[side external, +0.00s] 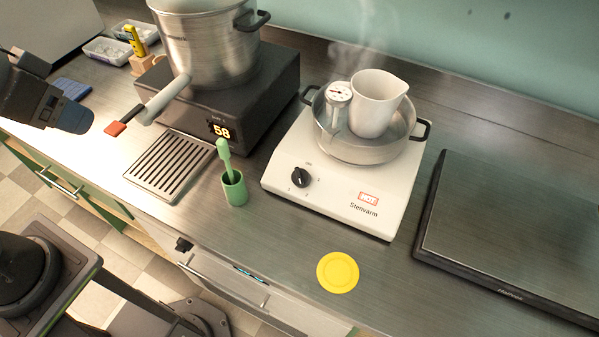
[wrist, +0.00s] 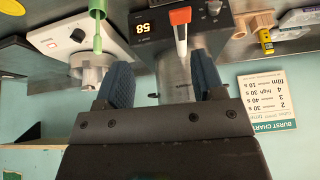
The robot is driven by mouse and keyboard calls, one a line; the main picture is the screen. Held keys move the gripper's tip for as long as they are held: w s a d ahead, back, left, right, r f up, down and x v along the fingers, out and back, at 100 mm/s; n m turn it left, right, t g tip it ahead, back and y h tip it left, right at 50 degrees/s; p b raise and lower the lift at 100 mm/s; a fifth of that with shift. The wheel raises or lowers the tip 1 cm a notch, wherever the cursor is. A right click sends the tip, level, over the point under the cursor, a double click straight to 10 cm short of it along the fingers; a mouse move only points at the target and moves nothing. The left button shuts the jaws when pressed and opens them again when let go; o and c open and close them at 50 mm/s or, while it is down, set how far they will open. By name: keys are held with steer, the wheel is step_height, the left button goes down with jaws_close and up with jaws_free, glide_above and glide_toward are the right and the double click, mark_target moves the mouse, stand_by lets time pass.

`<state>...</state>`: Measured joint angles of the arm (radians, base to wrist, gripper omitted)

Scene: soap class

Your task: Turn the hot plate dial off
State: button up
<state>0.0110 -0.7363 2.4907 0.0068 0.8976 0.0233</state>
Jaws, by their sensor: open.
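The white hot plate (side external: 280,172) stands on the steel counter with its black dial (side external: 300,177) on the front left; marks surround the dial, but I cannot tell its exact setting. A red HOT sign (side external: 368,199) shows on the plate. A metal pan (side external: 362,151) on it holds a white jug (side external: 377,103) and a round thermometer (side external: 338,97). My gripper (wrist: 161,65) is open and empty; in the side view it is partly seen at the far left (side external: 88,119), well away from the dial. The wrist view also shows the dial (wrist: 78,35), upside down at upper left.
A large steel pot (side external: 205,50) sits on a black heater (side external: 272,85) reading 58, its red-tipped handle (side external: 116,128) sticking out. A green cup (side external: 235,189) with a green brush (side external: 223,147) stands left of the dial. A yellow disc (side external: 338,272) lies in front.

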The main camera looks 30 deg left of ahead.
steer(key=w+d+m, duration=0.5)
steer(key=m, duration=2.5)
glide_toward(298, 177)
steer(key=shift+h, duration=0.3)
steer(key=x, duration=1.1)
steer(key=shift+a, duration=0.3)
steer(key=shift+r, duration=0.1)
steer(key=c, duration=0.9)
